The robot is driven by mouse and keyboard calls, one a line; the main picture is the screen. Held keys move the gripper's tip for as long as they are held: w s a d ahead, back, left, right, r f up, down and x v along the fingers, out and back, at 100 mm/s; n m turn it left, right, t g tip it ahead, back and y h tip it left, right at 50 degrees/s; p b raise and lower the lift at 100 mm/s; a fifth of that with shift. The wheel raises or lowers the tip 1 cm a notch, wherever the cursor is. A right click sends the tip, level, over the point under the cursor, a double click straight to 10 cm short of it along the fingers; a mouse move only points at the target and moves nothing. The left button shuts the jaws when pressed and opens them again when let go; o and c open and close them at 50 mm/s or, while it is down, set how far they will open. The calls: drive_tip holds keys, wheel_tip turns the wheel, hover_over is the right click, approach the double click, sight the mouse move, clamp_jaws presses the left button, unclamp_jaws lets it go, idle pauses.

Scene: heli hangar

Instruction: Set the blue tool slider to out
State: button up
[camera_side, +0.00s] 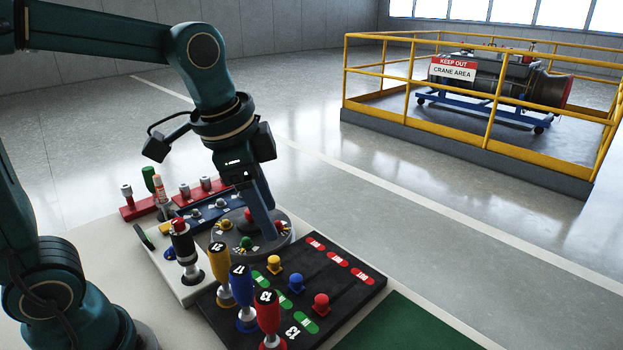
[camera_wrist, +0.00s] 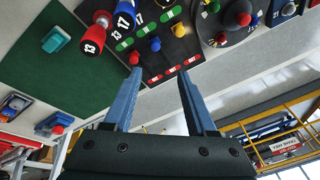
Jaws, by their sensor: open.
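The blue tool slider knob (camera_side: 296,283) stands on a black panel (camera_side: 350,300), between the yellow slider knob (camera_side: 274,263) and the red slider knob (camera_side: 320,303). It is near the green label end of its track; the red labels (camera_side: 338,258) are at the far end. In the wrist view the blue knob (camera_wrist: 155,44) shows beyond the fingertips, between their lines. My gripper (camera_side: 266,232) is open and empty, pointing down above the panels, apart from the knob. Its two blue fingers (camera_wrist: 159,72) are spread in the wrist view.
Yellow, blue and red numbered handles (camera_side: 242,290) stand upright along the panel's near edge. A round dial panel (camera_side: 235,240) with coloured knobs is beside it, behind my gripper. A black-and-red handle (camera_side: 185,250) rises at left. A green mat (camera_side: 410,325) lies at right.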

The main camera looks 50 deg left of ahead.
drive_tip(key=m+g, duration=0.2)
hover_over(296, 277)
wheel_tip(296, 277, down, 5)
wheel_tip(296, 277, down, 4)
drive_tip(key=shift+r+g, duration=0.1)
drive_tip(key=shift+g, duration=0.5)
drive_tip(key=shift+f, duration=2.7)
clamp_jaws()
